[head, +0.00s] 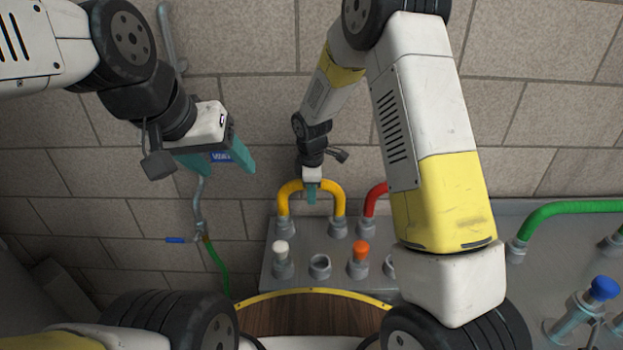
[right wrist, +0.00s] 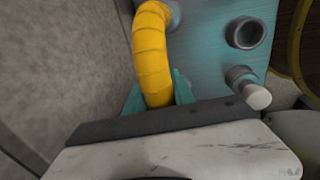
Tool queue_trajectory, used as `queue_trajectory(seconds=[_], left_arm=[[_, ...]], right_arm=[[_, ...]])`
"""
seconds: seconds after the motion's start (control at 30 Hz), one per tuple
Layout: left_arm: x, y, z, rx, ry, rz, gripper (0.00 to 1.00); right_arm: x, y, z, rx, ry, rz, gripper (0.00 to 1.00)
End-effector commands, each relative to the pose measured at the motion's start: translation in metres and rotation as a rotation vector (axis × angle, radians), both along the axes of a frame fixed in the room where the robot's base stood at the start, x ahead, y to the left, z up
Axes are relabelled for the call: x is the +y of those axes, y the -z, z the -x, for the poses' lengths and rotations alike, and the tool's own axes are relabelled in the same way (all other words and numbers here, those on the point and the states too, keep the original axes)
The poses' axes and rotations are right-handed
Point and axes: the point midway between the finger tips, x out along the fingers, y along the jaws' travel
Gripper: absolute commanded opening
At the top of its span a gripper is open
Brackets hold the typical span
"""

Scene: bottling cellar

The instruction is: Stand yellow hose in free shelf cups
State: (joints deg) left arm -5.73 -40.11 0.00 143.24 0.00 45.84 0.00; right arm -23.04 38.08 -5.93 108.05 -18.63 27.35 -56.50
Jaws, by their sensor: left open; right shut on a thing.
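The yellow hose (head: 338,200) stands as an arch at the back of the grey shelf (head: 303,284), its two ends down at grey cups or collars. Whether the ends are fully seated cannot be told. My right gripper (head: 311,193) is shut on the top of the arch; the hose also shows between its teal fingers in the right wrist view (right wrist: 150,45). An empty cup (head: 320,266) stands in the front row and also shows in the right wrist view (right wrist: 245,33). My left gripper (head: 220,160) is open and empty, up to the left before the wall.
A white stopper (head: 281,249) and an orange stopper (head: 360,250) stand in front cups. A red hose (head: 375,198) is right of the yellow one, partly behind my right arm. A green hose (head: 565,208) and blue-topped item (head: 603,289) are at right. A pipe with blue handle (head: 176,240) runs down the wall.

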Motion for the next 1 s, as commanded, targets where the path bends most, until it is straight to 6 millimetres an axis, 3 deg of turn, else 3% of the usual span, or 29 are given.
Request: queue_trajectory(seconds=[0.97, 1.0], left_arm=[[0.0, 0.0, 0.0, 0.0, 0.0, 0.0, 0.62], [0.0, 0.0, 0.0, 0.0, 0.0, 0.0, 0.62]], right_arm=[[0.0003, 0.0066, -0.0006, -0.002, 0.0, -0.001, 0.0], [0.0003, 0.0066, -0.0006, -0.002, 0.0, -0.001, 0.32]])
